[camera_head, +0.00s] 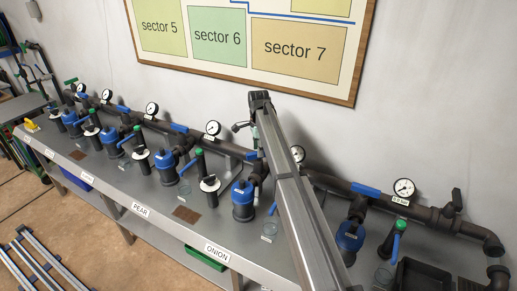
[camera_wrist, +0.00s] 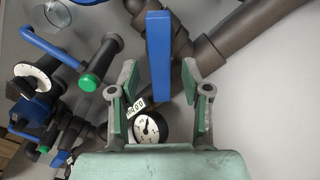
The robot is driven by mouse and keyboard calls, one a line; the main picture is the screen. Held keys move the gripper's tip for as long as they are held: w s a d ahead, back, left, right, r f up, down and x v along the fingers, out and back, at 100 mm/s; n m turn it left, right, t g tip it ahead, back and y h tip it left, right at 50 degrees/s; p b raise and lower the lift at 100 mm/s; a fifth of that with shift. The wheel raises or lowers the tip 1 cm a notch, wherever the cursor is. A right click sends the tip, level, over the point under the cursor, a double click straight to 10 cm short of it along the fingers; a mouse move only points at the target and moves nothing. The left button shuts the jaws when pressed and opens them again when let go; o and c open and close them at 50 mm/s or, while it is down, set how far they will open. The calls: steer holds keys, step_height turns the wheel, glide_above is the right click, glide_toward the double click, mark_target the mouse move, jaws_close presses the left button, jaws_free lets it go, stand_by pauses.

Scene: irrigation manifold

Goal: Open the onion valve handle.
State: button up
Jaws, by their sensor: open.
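A flat blue valve handle (camera_wrist: 160,55) stands upright in the wrist view, in front of a dark pipe. My gripper (camera_wrist: 158,75) is open, with one green-padded finger on each side of the handle. Its fingers look apart from the handle; how deep it lies between them I cannot tell. No name shows on this handle in the wrist view. In the head view the ONION label (camera_head: 217,252) is on the bench's front edge, and a blue handle (camera_head: 251,155) shows on the pipe above that section. My arm hides part of this section, and the fingers are not clear there.
A pressure gauge (camera_wrist: 150,128) sits close below the fingers. A green-capped black cylinder (camera_wrist: 88,82) and a blue lever (camera_wrist: 45,42) are on the left. In the head view a blue filter (camera_head: 243,200) stands on the bench, and a sector board (camera_head: 230,70) hangs behind.

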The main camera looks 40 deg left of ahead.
steer(key=shift+f, duration=0.65)
jaws_close()
steer(key=shift+n, duration=0.3)
steer(key=n+b, duration=0.1)
steer(key=n, duration=0.2)
steer(key=shift+f+b, duration=0.1)
steer(key=shift+b, duration=0.3)
steer(key=n+b, duration=0.1)
steer(key=n, duration=0.4)
steer(key=shift+n, duration=0.3)
